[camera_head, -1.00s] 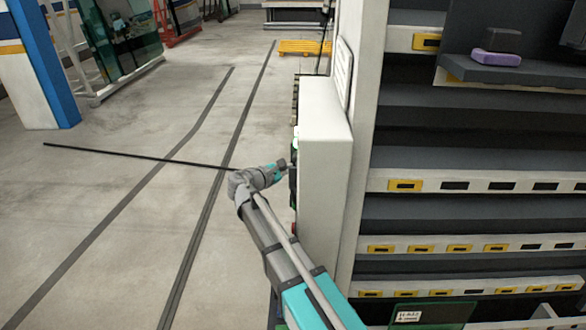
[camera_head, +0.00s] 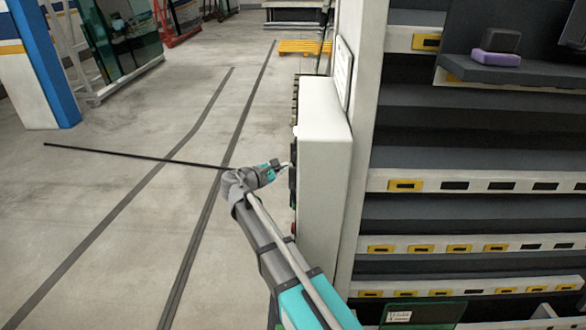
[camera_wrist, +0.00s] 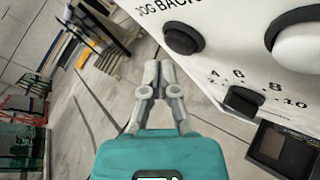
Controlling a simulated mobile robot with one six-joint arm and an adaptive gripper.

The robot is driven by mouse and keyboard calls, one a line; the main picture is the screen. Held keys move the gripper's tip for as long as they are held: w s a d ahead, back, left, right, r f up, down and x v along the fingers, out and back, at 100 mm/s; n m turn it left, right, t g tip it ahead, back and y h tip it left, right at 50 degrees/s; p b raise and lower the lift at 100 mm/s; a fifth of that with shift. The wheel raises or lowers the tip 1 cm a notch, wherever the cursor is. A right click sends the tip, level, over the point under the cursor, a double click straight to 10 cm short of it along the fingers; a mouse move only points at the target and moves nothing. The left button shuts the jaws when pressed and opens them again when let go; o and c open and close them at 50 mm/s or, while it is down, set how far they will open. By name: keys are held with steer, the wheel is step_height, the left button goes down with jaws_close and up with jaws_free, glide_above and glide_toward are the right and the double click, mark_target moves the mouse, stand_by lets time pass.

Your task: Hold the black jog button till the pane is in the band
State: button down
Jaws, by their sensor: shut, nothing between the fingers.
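The black jog button (camera_wrist: 184,38) is a round knob under "JOG BACK" lettering on the white panel in the wrist view. My gripper (camera_wrist: 157,74) is shut and empty, its fingertips left of and below that button in the picture. A gap shows between them in this view, but the depth is hard to judge. I cannot identify the pane of the task or the band in either view.
A large white button (camera_wrist: 302,43) with a black collar and a black numbered selector knob (camera_wrist: 243,100) are close by on the panel. A dark display box (camera_wrist: 284,150) sits at lower right. Slatted machine shelving (camera_head: 470,215) stands right; the floor (camera_head: 120,210) at left is mostly open.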

steer(key=shift+a, duration=0.1)
stand_by(0.3)
steer(key=shift+w+a, duration=0.1)
steer(key=shift+a, duration=2.35)
